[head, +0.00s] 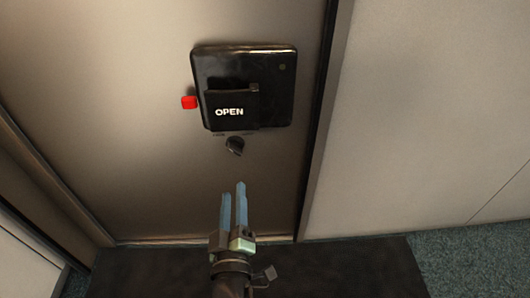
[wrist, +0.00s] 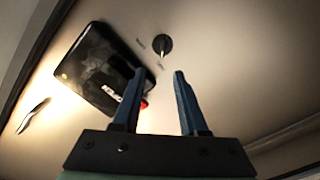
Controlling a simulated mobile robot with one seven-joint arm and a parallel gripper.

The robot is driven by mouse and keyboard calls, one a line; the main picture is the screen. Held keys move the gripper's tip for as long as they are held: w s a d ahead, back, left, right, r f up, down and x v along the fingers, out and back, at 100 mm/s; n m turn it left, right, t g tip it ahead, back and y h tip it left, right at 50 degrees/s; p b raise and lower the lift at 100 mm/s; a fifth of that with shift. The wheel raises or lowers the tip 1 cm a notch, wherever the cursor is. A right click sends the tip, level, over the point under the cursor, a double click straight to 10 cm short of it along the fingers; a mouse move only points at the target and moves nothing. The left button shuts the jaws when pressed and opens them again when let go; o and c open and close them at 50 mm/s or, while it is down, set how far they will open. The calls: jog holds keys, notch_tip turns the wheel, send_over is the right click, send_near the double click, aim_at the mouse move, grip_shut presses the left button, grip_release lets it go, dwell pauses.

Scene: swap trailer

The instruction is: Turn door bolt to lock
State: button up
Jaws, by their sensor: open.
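A small dark door bolt knob (head: 235,146) sits on the door just below a black lock box marked OPEN (head: 243,82). In the wrist view the knob (wrist: 161,46) is ahead of the fingertips, beyond the gap between them, and the lock box (wrist: 98,70) is to its left. My gripper (head: 233,190) has two blue fingers, open and empty, pointing up toward the knob from below. The fingers are apart from the knob. Small markings show beside the knob but are too small to read.
A red piece (head: 189,102) sticks out at the left side of the lock box. The door's dark right edge strip (head: 318,125) runs beside a plain wall panel (head: 430,110). A dark mat (head: 350,265) lies at the door's foot. The door around the knob is clear.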

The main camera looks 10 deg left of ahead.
aim_at(235, 153)
jog(key=x, duration=1.2)
jog(key=shift+w+a+f, duration=0.2)
jog(key=shift+w+f, duration=0.1)
jog(key=shift+w, duration=0.05)
grip_shut()
